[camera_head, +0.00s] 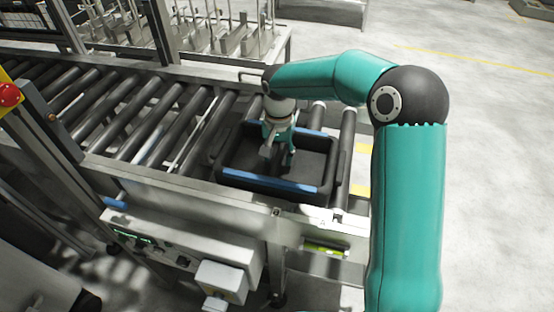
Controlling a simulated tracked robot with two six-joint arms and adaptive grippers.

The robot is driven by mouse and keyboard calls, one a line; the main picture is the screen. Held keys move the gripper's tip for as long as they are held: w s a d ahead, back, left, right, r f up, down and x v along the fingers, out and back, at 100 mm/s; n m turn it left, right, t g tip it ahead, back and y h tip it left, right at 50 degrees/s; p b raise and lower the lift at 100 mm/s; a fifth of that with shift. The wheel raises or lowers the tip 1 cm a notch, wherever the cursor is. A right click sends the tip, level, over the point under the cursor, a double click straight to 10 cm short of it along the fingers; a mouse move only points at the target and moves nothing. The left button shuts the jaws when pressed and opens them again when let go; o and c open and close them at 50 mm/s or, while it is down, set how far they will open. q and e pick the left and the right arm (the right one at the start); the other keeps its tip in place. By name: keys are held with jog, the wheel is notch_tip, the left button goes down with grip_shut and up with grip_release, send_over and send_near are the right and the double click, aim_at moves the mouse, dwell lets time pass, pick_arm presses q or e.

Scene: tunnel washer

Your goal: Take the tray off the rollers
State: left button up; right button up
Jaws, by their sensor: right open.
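The tray (235,160) is a dark, open box with blue strips along its near and far long sides. It rests on the rollers (145,125) at the right end of the conveyor. My right arm reaches over from the right, and my right gripper (277,155) points down over the tray, with its fingers within the tray's outline. The gripper is open, and no object shows between its fingers. I cannot tell whether it touches the tray. My left gripper is not in view.
A metal rack (205,30) stands behind the conveyor. A control box (170,250) hangs below its near rail, and a red button (9,95) is at the left edge. Pale floor (490,150) lies open to the right.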

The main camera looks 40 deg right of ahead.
jog(key=shift+f, duration=0.4)
grip_shut()
jog(key=shift+r, duration=0.1)
jog(key=shift+r, duration=0.1)
